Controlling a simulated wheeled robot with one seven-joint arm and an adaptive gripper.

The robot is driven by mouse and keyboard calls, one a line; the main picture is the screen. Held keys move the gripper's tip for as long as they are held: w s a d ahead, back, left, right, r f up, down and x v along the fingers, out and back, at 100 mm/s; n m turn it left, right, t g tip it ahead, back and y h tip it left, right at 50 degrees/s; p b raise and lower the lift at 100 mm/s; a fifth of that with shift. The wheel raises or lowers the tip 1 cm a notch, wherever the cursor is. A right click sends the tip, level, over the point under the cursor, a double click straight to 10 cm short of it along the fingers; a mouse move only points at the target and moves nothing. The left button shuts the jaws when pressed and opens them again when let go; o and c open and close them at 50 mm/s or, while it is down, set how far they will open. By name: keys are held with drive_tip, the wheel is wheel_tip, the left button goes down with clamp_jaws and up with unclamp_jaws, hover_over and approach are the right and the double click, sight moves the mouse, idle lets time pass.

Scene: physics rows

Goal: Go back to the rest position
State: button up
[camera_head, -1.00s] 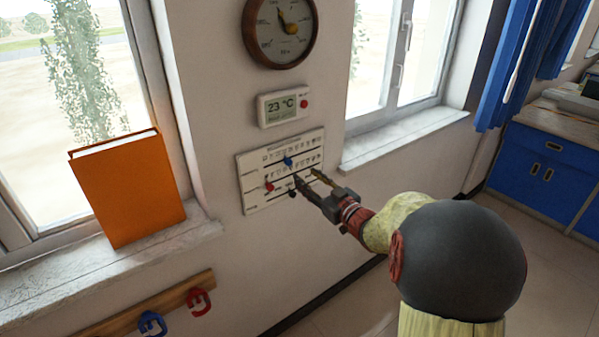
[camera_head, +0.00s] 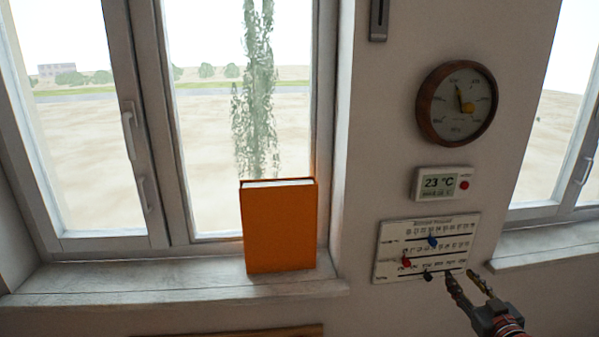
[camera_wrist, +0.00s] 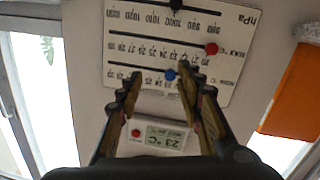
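My gripper (camera_head: 468,287) is at the lower right in the head view, just in front of the lower right part of the white slider panel (camera_head: 393,272). Its two fingers are apart with nothing between them. In the wrist view my gripper (camera_wrist: 152,88) is open, and the panel (camera_wrist: 235,75) shows upside down behind the fingers. The panel carries a blue slider (camera_head: 432,241), a red slider (camera_head: 406,262) and a black slider (camera_head: 428,276). Whether a fingertip touches the panel I cannot tell.
Above the panel hang a digital thermometer (camera_head: 441,184) reading 23 °C and a round wooden-rimmed dial (camera_head: 457,104). An orange book (camera_head: 280,228) stands on the window sill (camera_head: 170,288) to the left. A wooden rail (camera_head: 255,332) shows at the bottom edge.

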drive_tip(key=s+d+f+m+g+h, duration=0.55)
drive_tip(key=s+f+g, duration=0.4)
drive_tip(key=s, duration=0.25)
drive_tip(key=s+a+r+g+y, duration=0.2)
drive_tip(key=s+a, duration=0.5)
drive_tip(key=a, duration=0.4)
drive_tip(key=s+a+r+g+y, duration=0.25)
drive_tip(key=s+a, duration=0.35)
drive_tip(key=a, duration=0.5)
drive_tip(key=a+r+n+t+y, duration=0.1)
drive_tip(key=a+r+n, duration=0.1)
drive_tip(key=a, duration=0.4)
drive_tip(key=s+a+r+n+t+y+p, duration=0.1)
drive_tip(key=a+r+n, duration=0.1)
drive_tip(key=a+r, duration=0.3)
drive_tip(key=shift+s+a+r+t, duration=0.25)
drive_tip(key=shift+a+t, duration=0.05)
drive_tip(key=shift+a, duration=0.2)
